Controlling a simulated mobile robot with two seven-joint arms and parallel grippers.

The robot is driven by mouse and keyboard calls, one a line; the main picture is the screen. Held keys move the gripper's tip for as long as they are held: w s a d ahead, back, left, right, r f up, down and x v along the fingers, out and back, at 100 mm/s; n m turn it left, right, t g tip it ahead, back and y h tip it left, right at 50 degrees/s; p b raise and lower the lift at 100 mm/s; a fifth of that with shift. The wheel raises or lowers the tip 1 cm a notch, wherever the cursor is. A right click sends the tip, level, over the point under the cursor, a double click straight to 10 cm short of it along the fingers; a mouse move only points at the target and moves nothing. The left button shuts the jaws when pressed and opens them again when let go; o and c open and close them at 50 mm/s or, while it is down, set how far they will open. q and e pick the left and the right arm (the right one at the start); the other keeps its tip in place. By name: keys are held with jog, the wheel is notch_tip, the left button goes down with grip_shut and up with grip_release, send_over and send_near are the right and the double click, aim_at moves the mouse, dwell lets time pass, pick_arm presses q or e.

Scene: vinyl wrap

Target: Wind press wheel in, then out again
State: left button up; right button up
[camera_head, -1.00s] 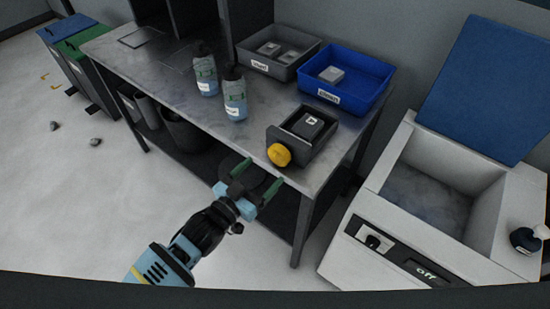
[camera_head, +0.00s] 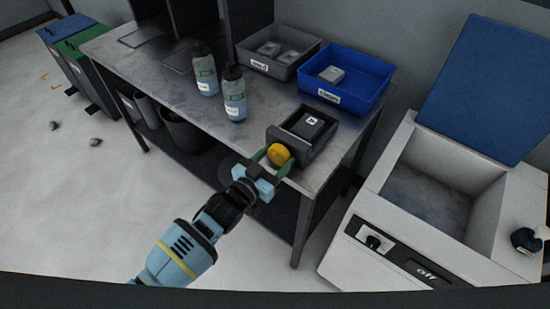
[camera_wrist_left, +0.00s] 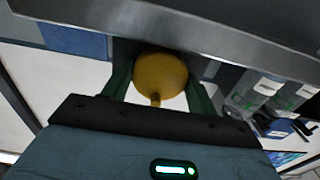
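The press (camera_head: 303,133) is a dark grey box with a black block inside, at the front edge of the metal workbench (camera_head: 165,75). Its yellow wheel (camera_head: 279,154) sits on the front face and also shows in the left wrist view (camera_wrist_left: 160,77), with a small knob at its lower edge. My left gripper (camera_head: 273,160) is at the wheel, its green fingers on either side of it. The fingers look spread, with narrow gaps beside the wheel; contact is not clear. My right gripper is not in view.
Two bottles (camera_head: 235,93) stand left of the press. A grey bin (camera_head: 279,50) and a blue bin (camera_head: 343,76) with pale blocks are behind it. A white open-lidded chest (camera_head: 400,250) with an "off" display stands at right. Floor before the bench is clear.

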pick_arm(q)
jog(key=c, duration=0.4)
jog(key=shift+c, duration=0.2)
jog(key=m, duration=0.3)
jog(key=shift+m+p, duration=0.3)
jog(key=shift+m, duration=1.6)
jog(key=o, duration=1)
